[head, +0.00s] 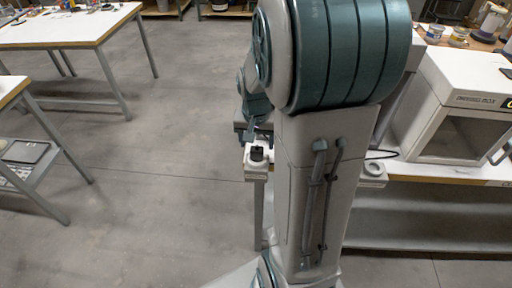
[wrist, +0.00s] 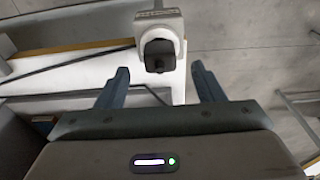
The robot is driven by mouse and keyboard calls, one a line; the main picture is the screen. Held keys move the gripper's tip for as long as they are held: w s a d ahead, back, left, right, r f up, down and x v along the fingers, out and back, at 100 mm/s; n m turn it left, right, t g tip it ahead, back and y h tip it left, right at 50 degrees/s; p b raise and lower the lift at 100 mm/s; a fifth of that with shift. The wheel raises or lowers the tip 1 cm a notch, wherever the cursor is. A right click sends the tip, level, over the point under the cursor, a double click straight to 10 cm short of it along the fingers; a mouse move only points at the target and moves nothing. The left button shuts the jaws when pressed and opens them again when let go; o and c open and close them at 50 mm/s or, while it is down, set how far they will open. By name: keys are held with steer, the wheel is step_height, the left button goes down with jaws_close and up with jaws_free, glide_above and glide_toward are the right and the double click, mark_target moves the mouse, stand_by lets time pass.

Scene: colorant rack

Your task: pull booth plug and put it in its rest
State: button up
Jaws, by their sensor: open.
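The black plug (head: 257,153) sits in a white holder (head: 255,171) at the bench end, left of my arm. In the wrist view the plug (wrist: 159,56) is dark and blocky, seated in the rounded white holder (wrist: 166,25); its label is too small to read. My gripper (wrist: 162,76) is open and empty, its fingertips just short of the plug, one to each side of it. A second white fitting with a round ring (head: 374,168) is on the bench front right of my arm and looks empty. I cannot tell which fitting is the rest.
The white booth (head: 464,112) stands on the right bench, and a black cable (head: 382,154) lies beside it. A dark cable (wrist: 70,60) also crosses the bench in the wrist view. Cans (head: 457,37) stand behind. Another table (head: 60,30) is far left; open floor lies between.

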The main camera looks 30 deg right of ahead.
mark_target(257, 148)
steer(key=shift+w+d+f, duration=0.1)
steer(key=shift+w+f, duration=0.05)
steer(key=shift+f, duration=1.05)
steer(key=shift+w+d+f, duration=0.1)
steer(key=shift+f, duration=1.1)
steer(key=c, duration=1.1)
steer(key=shift+r, duration=0.1)
steer(key=shift+r+p, duration=0.65)
steer(key=shift+r, duration=0.05)
steer(key=shift+r+p, duration=0.9)
steer(key=shift+r, duration=0.55)
steer(key=shift+r+p, duration=1.4)
steer(key=shift+r, duration=0.6)
